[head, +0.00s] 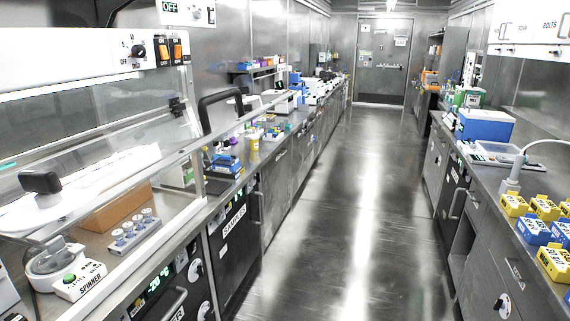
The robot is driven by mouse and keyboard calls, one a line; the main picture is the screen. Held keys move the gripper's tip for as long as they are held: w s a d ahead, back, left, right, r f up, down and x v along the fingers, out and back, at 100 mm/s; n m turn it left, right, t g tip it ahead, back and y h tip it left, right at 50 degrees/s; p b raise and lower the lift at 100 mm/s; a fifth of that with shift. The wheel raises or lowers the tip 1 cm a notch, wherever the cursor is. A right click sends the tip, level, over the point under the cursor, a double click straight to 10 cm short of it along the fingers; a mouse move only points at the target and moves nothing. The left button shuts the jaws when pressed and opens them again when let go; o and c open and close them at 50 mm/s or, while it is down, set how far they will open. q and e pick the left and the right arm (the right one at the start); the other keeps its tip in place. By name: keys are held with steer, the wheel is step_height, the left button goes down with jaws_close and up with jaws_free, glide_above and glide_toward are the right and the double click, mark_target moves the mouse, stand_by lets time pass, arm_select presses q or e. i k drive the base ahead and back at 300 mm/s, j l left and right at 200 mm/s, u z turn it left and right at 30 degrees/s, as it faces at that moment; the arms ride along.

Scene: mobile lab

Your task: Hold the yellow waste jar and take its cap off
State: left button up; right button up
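A small yellow jar (253,144) with a paler top stands upright on the left counter, beyond the glass-fronted hood and close to the counter's front edge. It looks like the waste jar, but it is too small to read any label or make out its cap clearly. Neither of my grippers shows in the head view.
The left counter holds a spinner (80,281), a tube rack (134,236) and a blue box (224,166) near the jar. A black handle (222,100) rises by the hood. The right counter holds a blue cooler (484,125) and yellow boxes (514,205). The aisle floor (345,220) is clear.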

mark_target(254, 144)
steer(key=i+l+z, duration=0.25)
steer(key=i, duration=0.75)
steer(key=i+z, duration=0.3)
steer(key=i, duration=0.7)
